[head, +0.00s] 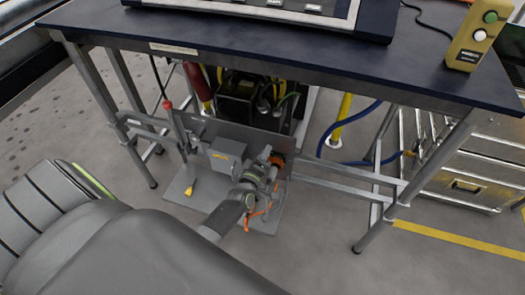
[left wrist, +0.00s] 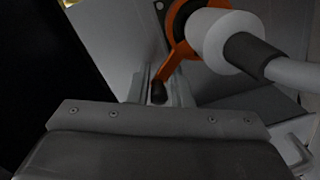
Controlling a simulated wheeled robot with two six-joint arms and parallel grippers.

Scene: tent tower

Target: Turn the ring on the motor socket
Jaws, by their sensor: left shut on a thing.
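The motor socket's orange ring (left wrist: 183,50) shows in the left wrist view, around a dark round opening. An orange lever with a dark tip (left wrist: 158,91) reaches down from it. My left gripper (left wrist: 160,88) is shut on this lever end, with its fingers on either side. A pale plug (left wrist: 225,40) with a dark and grey cable sits in front of the ring and hides part of it. In the head view my left gripper (head: 265,170) is low under the table, and the orange ring (head: 278,160) shows just beyond it, mostly hidden. My right gripper is not in view.
The dark-topped table (head: 250,45) stands over the workspace; its legs and metal rails (head: 335,182) are close by. A grey box (head: 226,153) stands left of the gripper on a grey base plate (head: 178,188). A metal drawer cabinet (head: 475,165) is at the right.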

